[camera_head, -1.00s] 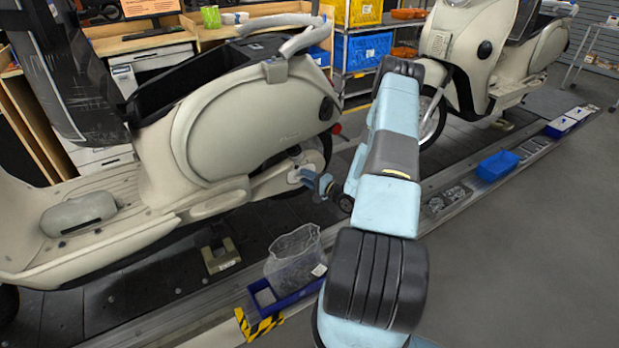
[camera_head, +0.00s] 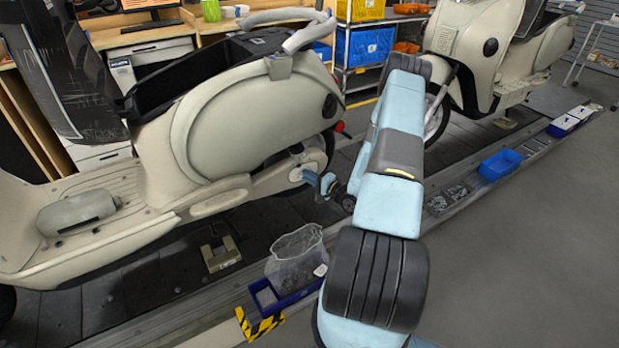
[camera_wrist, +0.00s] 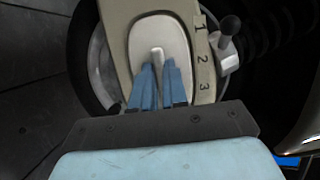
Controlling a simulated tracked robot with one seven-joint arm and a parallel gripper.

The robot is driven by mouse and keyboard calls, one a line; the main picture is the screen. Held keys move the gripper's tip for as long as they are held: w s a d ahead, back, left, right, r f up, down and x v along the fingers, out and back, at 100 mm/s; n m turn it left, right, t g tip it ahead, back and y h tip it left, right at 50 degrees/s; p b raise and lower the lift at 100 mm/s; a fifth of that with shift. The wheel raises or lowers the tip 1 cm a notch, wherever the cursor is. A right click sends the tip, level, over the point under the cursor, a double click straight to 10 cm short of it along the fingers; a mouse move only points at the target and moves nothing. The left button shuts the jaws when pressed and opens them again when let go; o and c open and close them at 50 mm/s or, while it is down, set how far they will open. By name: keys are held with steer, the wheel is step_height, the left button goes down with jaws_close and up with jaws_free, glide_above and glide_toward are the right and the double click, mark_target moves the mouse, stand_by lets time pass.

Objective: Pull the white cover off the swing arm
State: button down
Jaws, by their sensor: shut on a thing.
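The white cover (camera_wrist: 145,38) is a pale oval plate with a raised central rib on the beige swing arm (camera_wrist: 115,15), in the upper middle of the wrist view. My gripper (camera_wrist: 158,66) is shut on the cover's rib with its blue fingers, which hide the plate's lower part. The cover looks seated within the swing arm's outline; I cannot tell if there is a gap behind it. In the head view my gripper (camera_head: 318,181) is at the rear end of the swing arm (camera_head: 272,182), low beside the cream scooter (camera_head: 235,120).
The numbers 1, 2, 3 (camera_wrist: 202,58) run down the swing arm beside a grey bolt-like part (camera_wrist: 227,45). A blue bin (camera_head: 290,297) with a clear bag stands on the conveyor edge. A second scooter (camera_head: 475,50) stands behind. Grey floor at right is clear.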

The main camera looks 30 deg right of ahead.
steer(key=shift+a, duration=0.5)
steer(key=c, duration=1.5)
jaws_free()
steer(key=shift+c, duration=0.2)
steer(key=o, duration=0.5)
steer(key=shift+d, duration=0.15)
steer(key=shift+c, duration=0.2)
steer(key=shift+s+d, duration=0.1)
steer(key=v, duration=1.3)
steer(key=shift+s+f, duration=0.2)
steer(key=shift+s, duration=0.15)
steer(key=shift+d, duration=0.1)
